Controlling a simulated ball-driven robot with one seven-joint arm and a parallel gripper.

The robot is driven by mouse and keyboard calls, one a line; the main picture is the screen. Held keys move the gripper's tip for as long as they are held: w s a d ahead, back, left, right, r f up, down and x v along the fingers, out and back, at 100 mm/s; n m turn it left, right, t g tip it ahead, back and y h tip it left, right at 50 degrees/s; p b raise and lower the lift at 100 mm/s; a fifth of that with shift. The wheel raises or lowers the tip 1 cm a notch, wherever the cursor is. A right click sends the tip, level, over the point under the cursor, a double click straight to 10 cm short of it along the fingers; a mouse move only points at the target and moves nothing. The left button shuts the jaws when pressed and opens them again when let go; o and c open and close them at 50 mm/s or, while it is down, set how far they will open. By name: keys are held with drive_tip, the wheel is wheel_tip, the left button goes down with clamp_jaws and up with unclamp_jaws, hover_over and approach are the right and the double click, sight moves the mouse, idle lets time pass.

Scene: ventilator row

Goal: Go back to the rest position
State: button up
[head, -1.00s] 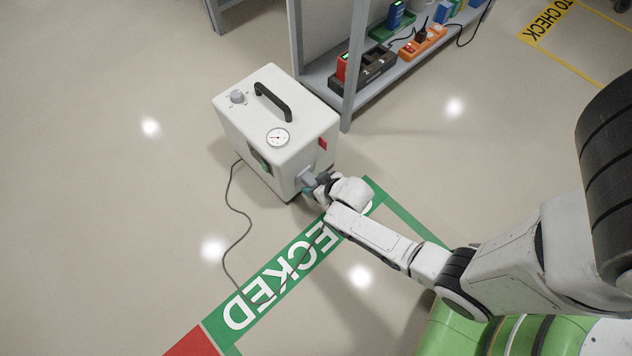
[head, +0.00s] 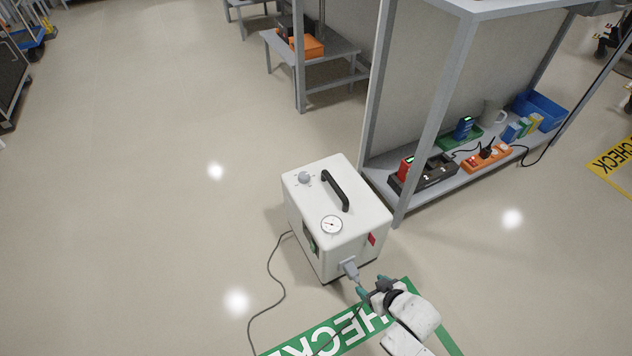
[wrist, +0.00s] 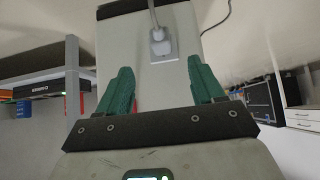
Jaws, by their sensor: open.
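My gripper (head: 370,288) is at the lower middle of the head view, just in front of the white ventilator unit (head: 345,222). In the wrist view its two green fingers (wrist: 162,92) are spread apart with nothing between them. Beyond the fingers, a grey plug (wrist: 160,44) sits in a socket plate on the white unit. The plug also shows in the head view (head: 349,269), low on the unit's side and apart from the fingers.
A grey shelf (head: 400,208) holding chargers, an orange power strip (head: 487,158) and a blue bin (head: 540,110) stands right of the unit. A black cable (head: 270,275) lies on the floor. A green "CHECKED" marking (head: 330,335) is below. Floor at left is clear.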

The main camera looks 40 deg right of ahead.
drive_tip(key=s+a+r+n+g+y, duration=0.1)
drive_tip(key=s+a+r+g, duration=0.3)
drive_tip(key=r, duration=0.6)
drive_tip(key=s+a+r+n+g+y, duration=0.1)
drive_tip(key=s+a+r+n+g, duration=0.3)
drive_tip(key=r, duration=0.6)
wheel_tip(320, 180, up, 30)
drive_tip(key=a+m+p, duration=0.1)
drive_tip(key=m+p, duration=0.1)
drive_tip(key=p, duration=2.8)
drive_tip(key=shift+w+a+f+t, duration=0.25)
drive_tip(key=shift+w+t, duration=0.15)
drive_tip(key=shift+w, duration=0.05)
